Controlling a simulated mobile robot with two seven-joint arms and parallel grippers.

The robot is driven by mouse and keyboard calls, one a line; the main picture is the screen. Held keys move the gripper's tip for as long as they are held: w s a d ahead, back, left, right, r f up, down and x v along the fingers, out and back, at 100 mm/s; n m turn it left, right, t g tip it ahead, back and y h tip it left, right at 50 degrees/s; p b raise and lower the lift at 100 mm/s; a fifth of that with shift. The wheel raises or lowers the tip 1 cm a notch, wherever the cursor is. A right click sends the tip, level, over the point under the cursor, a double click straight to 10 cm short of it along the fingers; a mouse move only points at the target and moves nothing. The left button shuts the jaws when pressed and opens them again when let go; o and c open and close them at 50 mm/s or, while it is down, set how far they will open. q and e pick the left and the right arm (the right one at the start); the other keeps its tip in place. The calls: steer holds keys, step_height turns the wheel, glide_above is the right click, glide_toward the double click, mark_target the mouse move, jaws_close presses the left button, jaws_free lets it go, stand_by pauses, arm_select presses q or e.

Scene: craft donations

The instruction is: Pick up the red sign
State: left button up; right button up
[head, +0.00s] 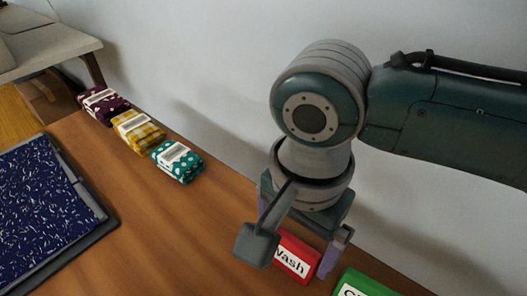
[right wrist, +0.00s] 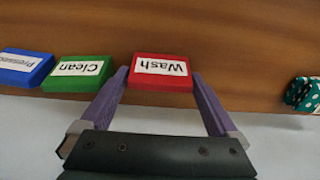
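The red sign (head: 296,258) lies on the wooden table near the wall and carries a white label reading "Wash". In the right wrist view the red sign (right wrist: 161,85) sits between the purple fingertips of my right gripper (right wrist: 160,77), with its label upside down. My right gripper (head: 296,252) is open over the sign, one finger at each side. I cannot tell whether the fingers touch it. In the head view my gripper hides part of the sign. My left gripper is not in view.
A green "Clean" sign (right wrist: 77,73) and a blue sign (right wrist: 24,67) lie in a row beside the red one. Teal (head: 178,161), yellow (head: 138,131) and purple (head: 103,104) fabric bundles line the wall. A dark blue speckled mat (head: 45,205) lies left. The table middle is clear.

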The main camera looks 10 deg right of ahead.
steer(key=c, duration=0.9)
